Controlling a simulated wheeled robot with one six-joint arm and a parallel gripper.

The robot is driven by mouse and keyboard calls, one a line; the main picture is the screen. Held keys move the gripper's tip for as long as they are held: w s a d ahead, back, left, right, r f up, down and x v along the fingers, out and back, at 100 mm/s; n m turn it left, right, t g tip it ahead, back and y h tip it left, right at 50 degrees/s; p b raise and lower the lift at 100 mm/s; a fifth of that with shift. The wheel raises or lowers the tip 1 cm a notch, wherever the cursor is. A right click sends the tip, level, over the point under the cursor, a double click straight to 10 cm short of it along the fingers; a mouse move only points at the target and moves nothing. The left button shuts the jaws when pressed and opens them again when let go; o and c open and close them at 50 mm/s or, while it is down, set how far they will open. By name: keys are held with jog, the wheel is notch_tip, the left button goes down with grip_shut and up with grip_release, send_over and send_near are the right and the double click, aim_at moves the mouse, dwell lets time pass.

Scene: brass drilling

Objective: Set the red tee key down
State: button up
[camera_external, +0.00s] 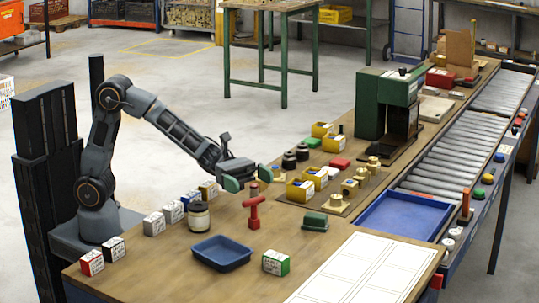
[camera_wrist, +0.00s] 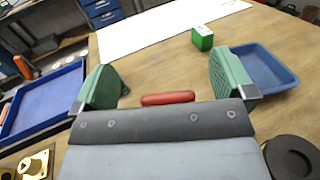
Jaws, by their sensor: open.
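The red tee key (camera_external: 254,213) stands upright on the wooden bench top, its crossbar uppermost. My gripper (camera_external: 250,177) is open above it, with its green-padded fingers spread and apart from the key in the external view. In the wrist view the red crossbar (camera_wrist: 168,98) shows between the two green fingers (camera_wrist: 165,84), with clear space on both sides. The key's stem is hidden there behind my gripper's body.
A blue tray (camera_external: 222,253), a green-and-white box (camera_external: 276,262) and a green block (camera_external: 315,222) surround the key at some distance. A dark-lidded jar (camera_external: 199,217) stands to the left. White marked sheets (camera_external: 362,272) lie at the front right. Bare wood surrounds the key.

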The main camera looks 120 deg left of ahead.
jog(key=shift+r, duration=1.05)
